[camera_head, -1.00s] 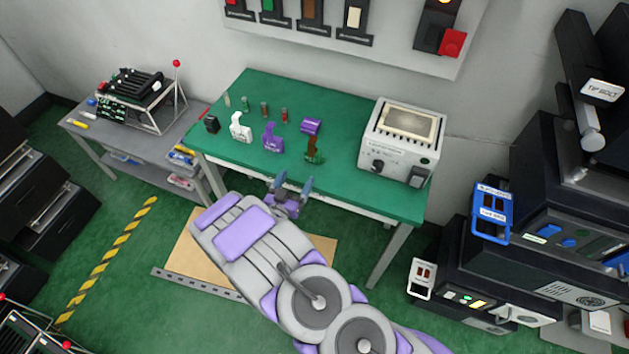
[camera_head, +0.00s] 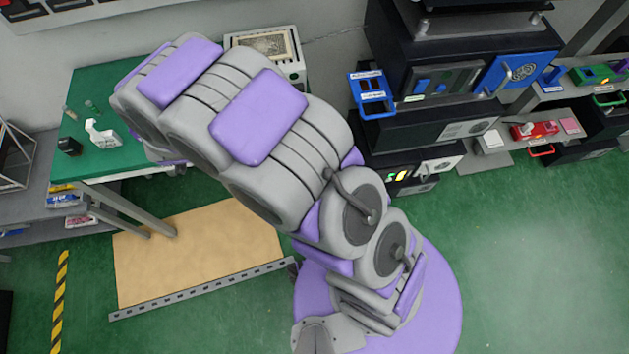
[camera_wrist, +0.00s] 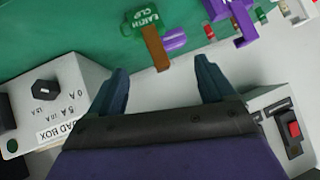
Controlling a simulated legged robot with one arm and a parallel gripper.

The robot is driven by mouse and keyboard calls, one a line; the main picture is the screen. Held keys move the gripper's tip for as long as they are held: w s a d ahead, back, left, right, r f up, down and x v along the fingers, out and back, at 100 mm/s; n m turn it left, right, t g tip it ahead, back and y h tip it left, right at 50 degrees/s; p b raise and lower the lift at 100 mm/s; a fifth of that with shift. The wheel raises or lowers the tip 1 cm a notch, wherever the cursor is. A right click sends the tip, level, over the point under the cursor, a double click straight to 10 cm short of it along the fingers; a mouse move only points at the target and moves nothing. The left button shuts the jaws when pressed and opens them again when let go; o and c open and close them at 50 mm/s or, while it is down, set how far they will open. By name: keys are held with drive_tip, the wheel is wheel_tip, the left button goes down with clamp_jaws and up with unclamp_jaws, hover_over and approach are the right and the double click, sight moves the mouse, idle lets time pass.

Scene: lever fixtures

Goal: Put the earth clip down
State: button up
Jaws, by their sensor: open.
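The earth clip (camera_wrist: 143,22) shows in the wrist view as a green labelled body with a brown upright part (camera_wrist: 156,48), at the green table (camera_wrist: 60,25). My gripper (camera_wrist: 162,63) is open, with its two dark fingers apart and nothing between them. The clip appears just beyond the fingertips, towards the top of the picture, apart from them. I cannot tell the exact gap. In the head view my arm hides the clip and the gripper.
The load box (camera_wrist: 55,100) is left of the fingers in the wrist view. A purple clip (camera_wrist: 238,18) and a purple piece (camera_wrist: 175,38) are near the earth clip. A fixture with a red switch (camera_wrist: 292,130) is at right. A white clip (camera_head: 101,136) stands on the table.

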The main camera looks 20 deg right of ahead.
drive_tip(key=s+d+r+n+g+y, duration=0.1)
drive_tip(key=s+d+r+g, duration=0.4)
drive_tip(key=s+d+r, duration=0.7)
drive_tip(key=s+d+r+g+h, duration=0.1)
drive_tip(key=s+d+r+g, duration=0.1)
drive_tip(key=s+d, duration=0.9)
drive_tip(key=s+d+r+g+h, duration=0.2)
drive_tip(key=s+d+r+g, duration=0.1)
drive_tip(key=s+d, duration=0.8)
drive_tip(key=s+g, duration=0.1)
drive_tip(key=s, duration=0.2)
drive_tip(key=shift+s+d+r+g, duration=0.15)
drive_tip(key=shift+d+r+g, duration=0.05)
drive_tip(key=shift+r+g, duration=0.1)
drive_tip(key=shift+a, duration=0.1)
